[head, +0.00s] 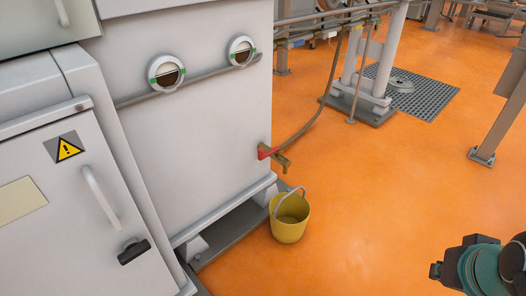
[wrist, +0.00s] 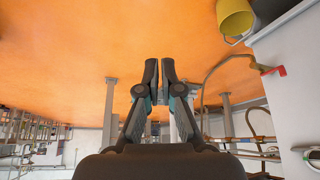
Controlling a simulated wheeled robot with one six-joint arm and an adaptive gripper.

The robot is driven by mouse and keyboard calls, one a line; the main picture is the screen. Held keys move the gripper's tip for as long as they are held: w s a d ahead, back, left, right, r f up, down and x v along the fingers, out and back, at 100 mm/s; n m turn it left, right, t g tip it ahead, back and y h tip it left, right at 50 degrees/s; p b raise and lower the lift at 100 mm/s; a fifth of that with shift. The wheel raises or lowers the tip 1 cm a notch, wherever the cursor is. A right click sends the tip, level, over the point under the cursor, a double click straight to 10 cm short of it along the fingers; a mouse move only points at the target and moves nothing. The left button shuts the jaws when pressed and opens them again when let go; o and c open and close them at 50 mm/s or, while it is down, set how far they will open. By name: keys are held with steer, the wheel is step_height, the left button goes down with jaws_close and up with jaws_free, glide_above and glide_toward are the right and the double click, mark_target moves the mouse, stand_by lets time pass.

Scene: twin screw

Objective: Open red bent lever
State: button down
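The red bent lever (head: 265,151) sits on a brass-coloured tap low on the side of the large white machine, above the yellow bucket (head: 290,215). In the wrist view, which is upside down, the red lever (wrist: 273,70) shows at the upper right beside the machine wall. My gripper (wrist: 159,65) points out over the orange floor, well apart from the lever and to its left in that view. Its two fingers are drawn together with only a thin gap and hold nothing. The head view shows part of my arm at the lower right, but not the fingertips.
The white machine (head: 190,105) has two round ports and a cabinet door with a handle on the left. A curved pipe (head: 322,105) runs from the tap to the back. A support post (head: 498,125) stands at the right. The orange floor between is clear.

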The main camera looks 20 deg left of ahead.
steer(key=w+a+f+n+t+h+p, duration=0.15)
steer(key=w+a+f+n, duration=0.55)
steer(key=a, duration=0.7)
steer(key=w+a+f+n+t+h+p, duration=0.1)
steer(key=w+a+f+n+h, duration=0.3)
steer(key=a+f, duration=0.8)
steer(key=w+a+f+n+t+h+p, duration=0.15)
steer(key=w+a+f+n, duration=0.45)
steer(key=a, duration=0.9)
steer(key=w+a+f+t, duration=0.1)
steer(key=w+a+t, duration=0.25)
steer(key=a, duration=0.45)
steer(key=w+a+r+m+t+y, duration=0.1)
steer(key=w+a+r+m+t, duration=0.1)
steer(key=r, duration=0.6)
steer(key=w+a+t, duration=0.1)
steer(key=a+t, duration=0.1)
steer(key=a, duration=0.1)
steer(key=shift+w+a+r+m, duration=0.2)
steer(key=shift+w+r+m, duration=0.2)
